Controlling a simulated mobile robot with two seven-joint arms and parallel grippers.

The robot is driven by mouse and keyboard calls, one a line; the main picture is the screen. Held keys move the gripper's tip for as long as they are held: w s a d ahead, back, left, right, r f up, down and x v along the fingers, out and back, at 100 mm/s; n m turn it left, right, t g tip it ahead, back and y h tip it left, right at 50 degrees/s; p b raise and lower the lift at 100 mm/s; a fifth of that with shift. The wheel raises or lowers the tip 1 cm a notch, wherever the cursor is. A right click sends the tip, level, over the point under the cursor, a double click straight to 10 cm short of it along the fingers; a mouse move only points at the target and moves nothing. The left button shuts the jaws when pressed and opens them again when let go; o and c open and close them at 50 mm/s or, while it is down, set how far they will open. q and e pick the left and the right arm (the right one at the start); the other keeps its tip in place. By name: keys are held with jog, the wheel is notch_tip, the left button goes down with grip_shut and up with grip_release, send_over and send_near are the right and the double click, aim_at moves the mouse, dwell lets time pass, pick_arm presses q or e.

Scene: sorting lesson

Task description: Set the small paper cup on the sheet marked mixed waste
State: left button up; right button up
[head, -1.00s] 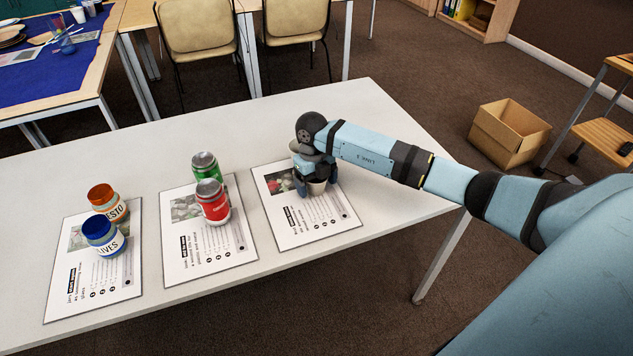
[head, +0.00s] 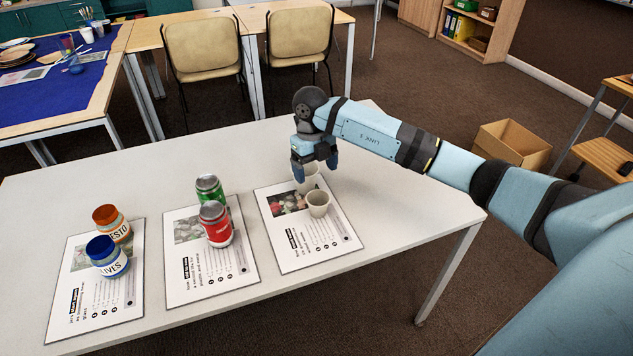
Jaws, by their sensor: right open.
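A small paper cup (head: 318,204) stands upright on the right-hand sheet (head: 296,254), apart from my gripper. My right gripper is open, points down, and is raised above and behind the small cup. The sheet carries a photo and printed text too small to read. My left gripper is not in view.
A red can (head: 216,226) and a green can (head: 209,188) stand on the middle sheet (head: 185,290). The table (head: 400,205) is clear at right.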

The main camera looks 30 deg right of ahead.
jog(key=s+a+f+y, duration=0.1)
jog(key=s+a+y, duration=0.25)
jog(key=a, duration=0.45)
jog(key=s+a+f+n+y, duration=0.1)
jog(key=s+a+y, duration=0.2)
jog(key=a+y, duration=0.35)
jog(key=s+a+f+y, duration=0.1)
jog(key=s+a+y, duration=0.25)
jog(key=a, duration=0.55)
jog(key=s+a+r+m+t+y, duration=0.4)
jog(key=r+m+t+y, duration=0.15)
jog(key=m+t, duration=0.5)
jog(key=s+d+f+m+t+h, duration=0.1)
jog(key=s+d+f+m+h, duration=0.3)
jog(key=f+m, duration=0.5)
jog(key=s+d+f+m+h, duration=0.5)
jog(key=s+f+m+h, duration=0.4)
jog(key=m, duration=0.5)
jog(key=shift+f+t+h, duration=0.3)
jog(key=shift+t+h, duration=0.05)
jog(key=shift+h, duration=0.85)
jog(key=shift+s+r, duration=0.1)
